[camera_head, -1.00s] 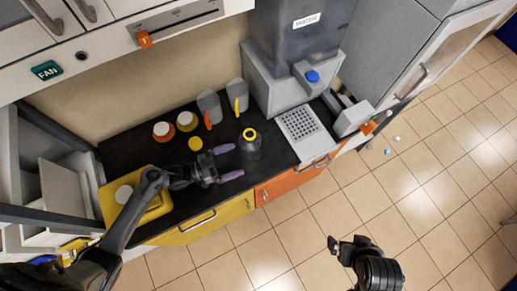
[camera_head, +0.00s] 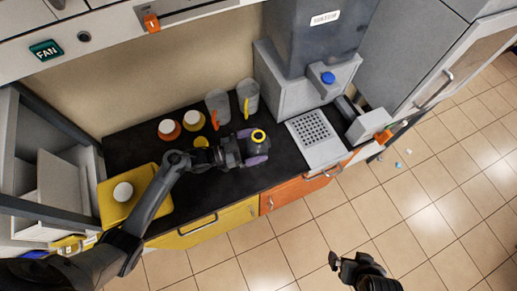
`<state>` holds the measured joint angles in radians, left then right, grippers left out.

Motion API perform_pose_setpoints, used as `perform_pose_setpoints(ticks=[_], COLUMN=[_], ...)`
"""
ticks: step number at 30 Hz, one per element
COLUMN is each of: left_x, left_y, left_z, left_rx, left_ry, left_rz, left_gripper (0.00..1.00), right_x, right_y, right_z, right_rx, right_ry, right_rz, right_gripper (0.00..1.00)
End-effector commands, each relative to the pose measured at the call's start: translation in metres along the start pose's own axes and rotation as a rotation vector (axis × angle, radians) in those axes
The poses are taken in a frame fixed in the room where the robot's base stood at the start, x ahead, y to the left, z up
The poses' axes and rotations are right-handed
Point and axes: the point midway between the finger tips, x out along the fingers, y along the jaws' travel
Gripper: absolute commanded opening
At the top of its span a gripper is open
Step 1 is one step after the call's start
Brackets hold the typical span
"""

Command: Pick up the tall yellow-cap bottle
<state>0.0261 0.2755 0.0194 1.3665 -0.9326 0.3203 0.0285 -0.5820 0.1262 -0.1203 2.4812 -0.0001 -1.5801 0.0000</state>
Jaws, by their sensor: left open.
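The tall bottle with a yellow ring cap (camera_head: 258,136) stands upright on the black counter (camera_head: 285,170). Its dark body is mostly hidden by my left gripper. My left gripper (camera_head: 256,147) reaches in from the left, with its purple fingertips on both sides of the bottle. The jaws are open around it; I cannot tell whether a finger touches it. My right gripper (camera_head: 340,262) hangs at the bottom, over the tiled floor and away from the counter; its jaw state is unclear.
Bottles with orange (camera_head: 169,130) and yellow (camera_head: 194,120) bands and two grey jugs (camera_head: 217,104) (camera_head: 247,95) stand behind my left gripper. A yellow tray (camera_head: 112,207) is at left. A dispenser with a perforated plate (camera_head: 311,127) stands at right. Small bits lie on the floor (camera_head: 397,165).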

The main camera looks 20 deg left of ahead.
Motion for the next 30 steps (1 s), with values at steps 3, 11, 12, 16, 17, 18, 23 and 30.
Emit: perform_pose_setpoints(ticks=[3,11,12,16,17,18,23,30], left_x=[0.0109,0.0121,0.0121,0.0121,0.0120,0.0120,0.0123,0.0123], left_y=[-0.0001,0.0001,0.0001,0.0002,0.0002,0.0002,-0.0001,-0.0002], left_z=[0.0007,0.0000,0.0000,0.0000,0.0000,0.0000,-0.0011,-0.0040], left_rx=[0.000,0.000,0.000,0.000,0.000,0.000,0.001,0.002], left_ry=[0.001,-0.001,-0.001,-0.001,-0.001,-0.001,0.001,0.002], left_rz=[0.000,0.000,0.000,0.000,0.000,0.000,0.000,0.000], left_gripper=[1.00,0.97,0.91,0.71,0.66,0.60,0.51,0.51], right_x=[0.0039,0.0034,0.0034,0.0034,0.0034,0.0034,0.0033,0.0029], right_y=[0.0007,0.0002,0.0000,-0.0007,-0.0009,-0.0011,-0.0019,-0.0020], right_z=[0.0007,0.0002,0.0002,0.0000,-0.0001,-0.0001,-0.0003,-0.0005], right_rx=[-0.001,0.001,0.002,0.004,0.005,0.006,0.009,0.009], right_ry=[0.001,0.002,0.002,0.002,0.002,0.002,0.003,0.002], right_rz=[0.002,0.001,0.000,-0.002,-0.003,-0.004,-0.006,-0.007], right_gripper=[1.00,1.00,1.00,1.00,1.00,1.00,1.00,1.00])
